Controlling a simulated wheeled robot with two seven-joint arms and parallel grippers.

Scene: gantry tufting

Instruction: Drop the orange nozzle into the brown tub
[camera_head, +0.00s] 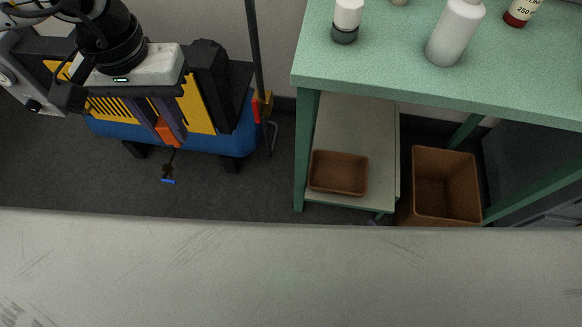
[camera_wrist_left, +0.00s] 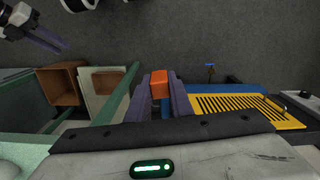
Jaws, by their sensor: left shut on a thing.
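The orange nozzle (camera_head: 165,132) is between the fingers of my left gripper (camera_head: 170,127). In the left wrist view the nozzle (camera_wrist_left: 159,85) shows between the two purple fingers (camera_wrist_left: 160,101). My left gripper is shut on it, in front of the blue and yellow machine. A deep brown tub (camera_head: 445,202) stands low at the right, empty as far as I see; it also shows in the left wrist view (camera_wrist_left: 58,88). The gripper is well to the left of it. My right gripper (camera_wrist_left: 43,37) shows only in the left wrist view, top left; its finger gap is unclear.
A shallow brown tray (camera_head: 338,174) rests on a pale lower shelf (camera_head: 352,125), left of the tub. A green table (camera_head: 390,62) with several bottles stands above. The blue and yellow machine (camera_head: 200,105) is at the left. Dark floor (camera_head: 250,190) lies between machine and table.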

